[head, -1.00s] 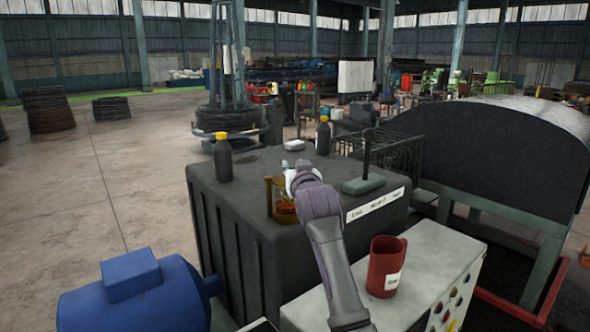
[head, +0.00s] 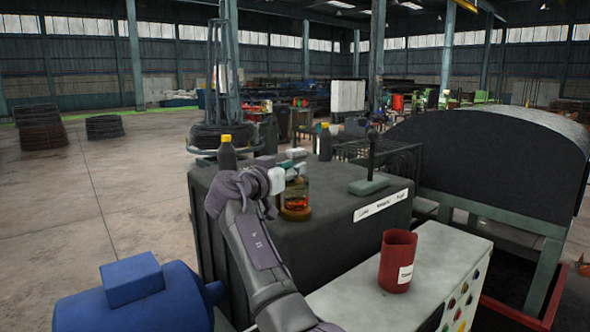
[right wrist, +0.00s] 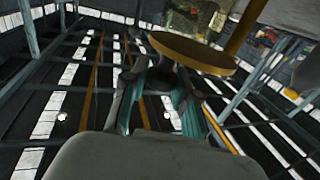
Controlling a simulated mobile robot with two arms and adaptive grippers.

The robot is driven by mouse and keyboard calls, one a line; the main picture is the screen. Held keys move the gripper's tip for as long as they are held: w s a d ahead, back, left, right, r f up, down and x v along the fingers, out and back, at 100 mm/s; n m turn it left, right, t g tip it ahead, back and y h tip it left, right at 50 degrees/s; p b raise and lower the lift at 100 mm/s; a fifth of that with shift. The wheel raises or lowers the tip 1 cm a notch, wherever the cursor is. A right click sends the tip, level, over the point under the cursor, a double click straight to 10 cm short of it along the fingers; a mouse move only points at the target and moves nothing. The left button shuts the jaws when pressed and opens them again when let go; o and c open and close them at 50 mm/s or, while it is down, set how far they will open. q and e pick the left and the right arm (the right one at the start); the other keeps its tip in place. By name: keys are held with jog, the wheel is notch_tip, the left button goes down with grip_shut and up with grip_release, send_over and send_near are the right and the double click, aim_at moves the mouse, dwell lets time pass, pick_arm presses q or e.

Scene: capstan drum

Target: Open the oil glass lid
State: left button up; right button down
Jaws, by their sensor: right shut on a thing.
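The oil glass (head: 296,202), a small amber glass with orange-brown contents, stands on top of the dark box. My right gripper (head: 296,157) reaches in from its left side, with the fingers at the top of the glass. In the right wrist view, a round brass lid (right wrist: 195,52) is at the fingertips (right wrist: 165,80), and the gripper is shut on it. A brass post rises beside the lid. The head view does not show the lid clearly, so I cannot tell how far it stands open. My left gripper is not in view.
Black bottles with yellow caps stand behind the glass, one left (head: 227,158) and one right (head: 325,145). A lever on a green base (head: 368,187) is to the right. A red mug (head: 397,262) stands on the control panel (head: 440,265). A blue motor (head: 140,295) is front left.

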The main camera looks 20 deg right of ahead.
jog(key=shift+s+a+r+m+g+h+p, duration=0.1)
jog(key=shift+a+m+g+h+p, duration=0.2)
jog(key=shift+m+g+h+p, duration=0.3)
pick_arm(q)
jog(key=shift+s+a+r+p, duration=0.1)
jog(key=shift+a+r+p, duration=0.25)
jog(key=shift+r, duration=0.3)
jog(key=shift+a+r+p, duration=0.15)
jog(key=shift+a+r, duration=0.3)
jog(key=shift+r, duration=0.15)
pick_arm(e)
jog(key=shift+a+m+g, duration=0.25)
jog(key=shift+m+g, duration=0.05)
jog(key=shift+g, duration=0.2)
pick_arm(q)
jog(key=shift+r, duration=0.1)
pick_arm(e)
jog(key=shift+f+h, duration=0.2)
jog(key=shift+h, duration=0.1)
jog(key=c, duration=0.9)
grip_release()
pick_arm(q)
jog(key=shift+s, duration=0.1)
pick_arm(e)
jog(key=shift+r, duration=0.1)
